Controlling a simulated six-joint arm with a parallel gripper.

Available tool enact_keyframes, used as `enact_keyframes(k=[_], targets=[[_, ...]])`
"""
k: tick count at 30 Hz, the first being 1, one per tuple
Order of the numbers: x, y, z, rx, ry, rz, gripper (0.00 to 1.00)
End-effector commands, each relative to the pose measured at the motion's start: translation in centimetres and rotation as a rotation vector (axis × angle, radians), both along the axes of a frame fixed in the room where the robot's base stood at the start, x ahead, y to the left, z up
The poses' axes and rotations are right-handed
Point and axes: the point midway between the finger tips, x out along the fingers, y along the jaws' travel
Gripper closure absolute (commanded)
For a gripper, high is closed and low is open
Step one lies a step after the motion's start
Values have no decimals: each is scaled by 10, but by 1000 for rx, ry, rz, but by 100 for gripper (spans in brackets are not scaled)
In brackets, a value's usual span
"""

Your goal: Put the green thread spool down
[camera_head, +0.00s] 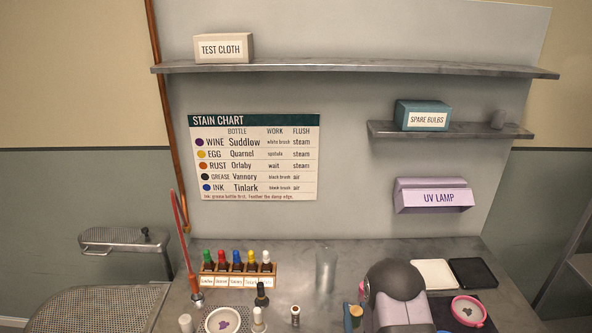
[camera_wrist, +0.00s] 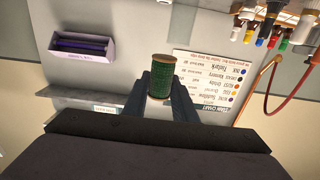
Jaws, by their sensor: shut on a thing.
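The green thread spool (camera_wrist: 162,79) shows in the wrist view with its light brown end facing up in the picture. My gripper (camera_wrist: 160,84) is shut on it, with one dark finger on each side. In the wrist view the wall with the chart lies behind the spool, so the spool appears held clear of any surface. In the head view I cannot make out the green spool or the fingertips; my arm stands at the lower right of centre and may hide them.
The bench (camera_head: 345,257) carries a rack of bottles (camera_head: 238,268), a clear glass (camera_head: 326,270), a white dish (camera_head: 222,321), a white tray (camera_head: 433,274), a black tray (camera_head: 473,272) and a pink-rimmed dish (camera_head: 468,311). A UV lamp (camera_head: 433,196) hangs on the wall below a shelf (camera_head: 465,131).

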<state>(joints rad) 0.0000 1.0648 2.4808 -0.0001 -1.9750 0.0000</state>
Motion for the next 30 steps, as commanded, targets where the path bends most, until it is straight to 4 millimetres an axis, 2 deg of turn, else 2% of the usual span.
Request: enact_keyframes(k=[1,3,7,12,17,27,30], targets=[[0,0,18,0,0,0,97],[0,0,27,0,0,0,97],[0,0,36,0,0,0,97],[0,0,38,0,0,0,97],[0,0,31,0,0,0,97],[0,0,-7,0,0,0,97],[0,0,-14,0,0,0,97]])
